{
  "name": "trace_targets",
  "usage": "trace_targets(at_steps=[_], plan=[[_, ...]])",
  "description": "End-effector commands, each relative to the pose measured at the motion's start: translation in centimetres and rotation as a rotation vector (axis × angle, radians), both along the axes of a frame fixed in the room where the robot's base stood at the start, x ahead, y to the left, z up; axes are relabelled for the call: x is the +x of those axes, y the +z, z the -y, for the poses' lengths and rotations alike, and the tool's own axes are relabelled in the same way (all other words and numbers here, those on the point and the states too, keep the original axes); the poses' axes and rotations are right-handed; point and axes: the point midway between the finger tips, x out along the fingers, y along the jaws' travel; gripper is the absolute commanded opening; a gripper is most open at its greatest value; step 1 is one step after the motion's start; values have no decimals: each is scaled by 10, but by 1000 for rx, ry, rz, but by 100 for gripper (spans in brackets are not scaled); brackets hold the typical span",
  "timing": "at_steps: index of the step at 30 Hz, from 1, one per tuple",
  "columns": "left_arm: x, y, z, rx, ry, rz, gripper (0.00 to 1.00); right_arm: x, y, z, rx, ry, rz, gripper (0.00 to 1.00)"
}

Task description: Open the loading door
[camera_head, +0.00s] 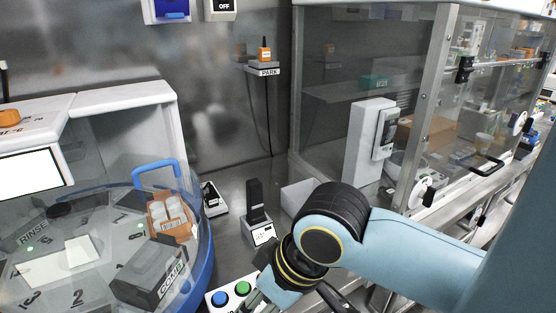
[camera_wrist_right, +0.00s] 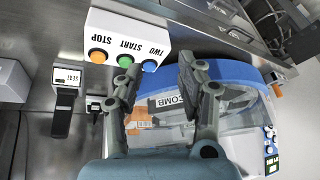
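No label in view names a loading door. A clear curved cover with a blue handle (camera_head: 158,167) is on the round machine at the left, over a numbered carousel (camera_head: 75,262); I cannot tell whether it is shut. My right gripper (camera_wrist_right: 160,68) is open and empty in the right wrist view. Its fingertips are close to a white button box (camera_wrist_right: 128,42) with orange, green and blue buttons, marked STOP, START and TWO. In the head view the box (camera_head: 213,309) is at the bottom edge, partly hidden by my right gripper. My left gripper is not in view.
A glass enclosure (camera_head: 365,50) with a metal frame and a bar handle (camera_head: 505,64) stands at the right. A small black device (camera_head: 256,200) and a white scale-like unit (camera_head: 212,200) stand on the steel bench. A PARK shelf (camera_head: 262,70) is on the back wall.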

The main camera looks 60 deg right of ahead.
Motion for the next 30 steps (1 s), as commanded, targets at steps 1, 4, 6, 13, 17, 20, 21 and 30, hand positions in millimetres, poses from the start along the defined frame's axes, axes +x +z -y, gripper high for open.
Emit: trace_targets(at_steps=[1, 4, 6, 13, 17, 20, 21, 30], plan=[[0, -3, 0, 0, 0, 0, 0, -4, -8, 4, -32, 1, -19, 38], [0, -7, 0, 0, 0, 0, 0, -8, -25, 11, -70, 4, -41, 38], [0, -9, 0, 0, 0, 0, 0, -10, -34, 14, -91, 6, -56, 38], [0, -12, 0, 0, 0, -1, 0, -14, -50, 21, -131, 11, -81, 38], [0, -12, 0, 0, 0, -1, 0, -15, -52, 22, -137, 12, -85, 38], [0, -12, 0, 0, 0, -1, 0, -15, -52, 22, -137, 12, -85, 38], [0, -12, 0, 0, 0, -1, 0, -15, -52, 22, -136, 11, -85, 38], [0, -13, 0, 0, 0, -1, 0, -15, -56, 22, -135, 11, -87, 6]])
